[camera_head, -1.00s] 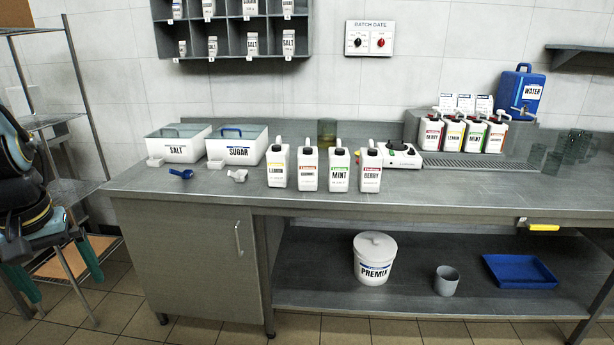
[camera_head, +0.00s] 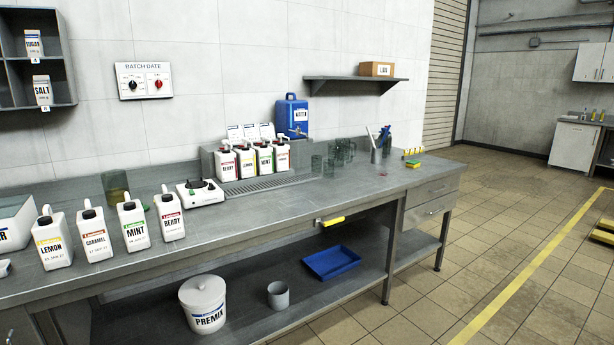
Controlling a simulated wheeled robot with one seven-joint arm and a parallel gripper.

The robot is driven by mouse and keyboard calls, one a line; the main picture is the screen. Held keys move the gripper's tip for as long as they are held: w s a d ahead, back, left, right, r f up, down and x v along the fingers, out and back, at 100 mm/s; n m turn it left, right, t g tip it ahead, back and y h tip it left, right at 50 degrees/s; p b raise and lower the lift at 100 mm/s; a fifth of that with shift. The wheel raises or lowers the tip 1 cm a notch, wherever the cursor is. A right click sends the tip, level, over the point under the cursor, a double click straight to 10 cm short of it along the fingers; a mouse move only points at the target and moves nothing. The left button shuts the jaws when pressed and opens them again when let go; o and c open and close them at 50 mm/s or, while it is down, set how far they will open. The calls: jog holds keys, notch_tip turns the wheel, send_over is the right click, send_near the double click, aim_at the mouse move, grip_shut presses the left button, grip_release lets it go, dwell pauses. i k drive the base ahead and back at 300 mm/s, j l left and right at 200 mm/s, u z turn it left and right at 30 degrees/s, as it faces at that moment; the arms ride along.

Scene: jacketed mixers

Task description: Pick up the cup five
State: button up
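Several translucent dark cups (camera_head: 343,152) stand grouped on the steel counter, right of the drip tray. Another tinted translucent cup (camera_head: 116,186) stands alone behind the jugs at the left. A grey opaque cup (camera_head: 278,295) stands on the lower shelf. No number is readable on any cup, so I cannot tell which is cup five. My gripper is not in view.
Four white jugs (camera_head: 138,225) line the counter's left front, by a small burner (camera_head: 200,193). A blue water container (camera_head: 291,117) stands behind pump bottles (camera_head: 248,162). A premix bucket (camera_head: 203,303) and blue tray (camera_head: 331,262) are below.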

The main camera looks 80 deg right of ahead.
aim_at(329, 165)
jog(key=k+l, duration=0.2)
jog(key=l, duration=0.55)
jog(key=k+l+u, duration=0.1)
jog(key=l, duration=0.65)
jog(key=k+l+u, duration=0.1)
jog(key=k+l, duration=0.2)
jog(key=l, duration=0.4)
jog(key=k+l, duration=0.2)
jog(key=l, duration=0.55)
jog(key=k+l+u, duration=0.1)
jog(key=k+l, duration=0.15)
jog(key=l, duration=0.45)
jog(key=k+l, duration=0.25)
jog(key=l, duration=0.45)
jog(key=k+l+u, duration=0.1)
jog(key=k+l, duration=0.2)
jog(key=l, duration=0.35)
jog(key=k+l+u, duration=0.1)
jog(key=k+l, duration=0.15)
jog(key=l, duration=0.45)
